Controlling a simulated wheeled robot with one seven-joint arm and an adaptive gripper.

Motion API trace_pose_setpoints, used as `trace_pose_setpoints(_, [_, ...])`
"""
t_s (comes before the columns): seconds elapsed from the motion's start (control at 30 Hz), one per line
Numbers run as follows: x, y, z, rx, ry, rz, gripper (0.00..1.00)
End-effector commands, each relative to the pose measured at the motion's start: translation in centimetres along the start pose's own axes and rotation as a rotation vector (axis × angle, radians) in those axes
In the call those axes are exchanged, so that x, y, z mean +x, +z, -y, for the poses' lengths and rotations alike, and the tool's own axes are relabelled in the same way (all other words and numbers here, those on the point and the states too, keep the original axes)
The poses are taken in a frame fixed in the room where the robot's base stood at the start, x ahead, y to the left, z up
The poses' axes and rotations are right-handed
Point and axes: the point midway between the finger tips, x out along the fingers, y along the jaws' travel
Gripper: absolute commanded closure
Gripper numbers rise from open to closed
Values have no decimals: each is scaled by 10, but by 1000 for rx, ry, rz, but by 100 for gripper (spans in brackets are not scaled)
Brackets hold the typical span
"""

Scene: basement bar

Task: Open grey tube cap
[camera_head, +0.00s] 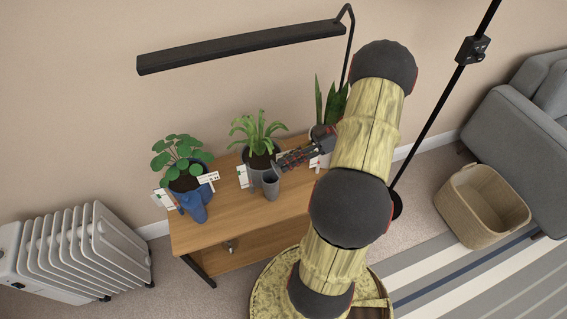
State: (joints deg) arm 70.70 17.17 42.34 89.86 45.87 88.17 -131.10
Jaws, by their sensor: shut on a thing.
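The grey tube (271,187) stands on the wooden table near its front edge, in front of the middle potted plant. Its round top looks dark, and a lighter grey part shows at its left. My gripper (282,163) reaches in from the right, just above and behind the tube's top. Its dark fingers are shut at the grey cap part of the tube. The fingers are small in this view, and the exact place of contact is hidden.
A blue tube (194,207) stands left on the table (232,222), before a round-leaved plant (178,154). White cards stand near the pots. A black lamp (240,46) hangs above. A radiator (75,250) stands left, a basket (483,207) right.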

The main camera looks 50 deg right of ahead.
Motion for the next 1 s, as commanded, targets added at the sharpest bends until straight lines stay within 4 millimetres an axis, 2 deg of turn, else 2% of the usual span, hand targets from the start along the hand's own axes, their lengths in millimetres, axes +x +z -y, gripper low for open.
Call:
trace_pose_setpoints(0.07, [0,5,-1,4,-14,-24,100])
trace_pose_setpoints(0.7, [-2,7,-1,4,-39,-68,100])
trace_pose_setpoints(0.73, [-2,7,-1,4,-39,-68,84])
trace_pose_setpoints(1.0, [-2,5,-1,3,-37,-69,69])
